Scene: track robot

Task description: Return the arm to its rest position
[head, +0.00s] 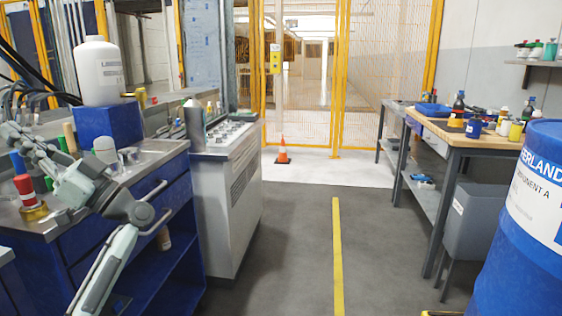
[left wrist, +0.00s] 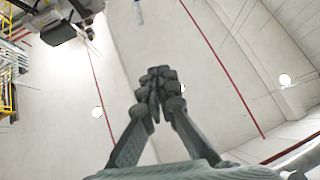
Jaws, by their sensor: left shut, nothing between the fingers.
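My left arm (head: 118,250) rises from the bottom left of the head view and bends back over the blue workbench (head: 130,172). My left gripper (head: 12,132) is at the far left, above the bench's metal top. In the left wrist view the left gripper (left wrist: 157,80) has its dark fingers together, with nothing between them. Behind it that view shows pale surfaces with red lines. My right gripper is in neither view.
A white jug (head: 101,72) stands on a blue box (head: 108,122) behind. A grey cabinet (head: 230,200) is to the right. The floor aisle (head: 300,235) is clear; a blue drum (head: 520,240) is at far right.

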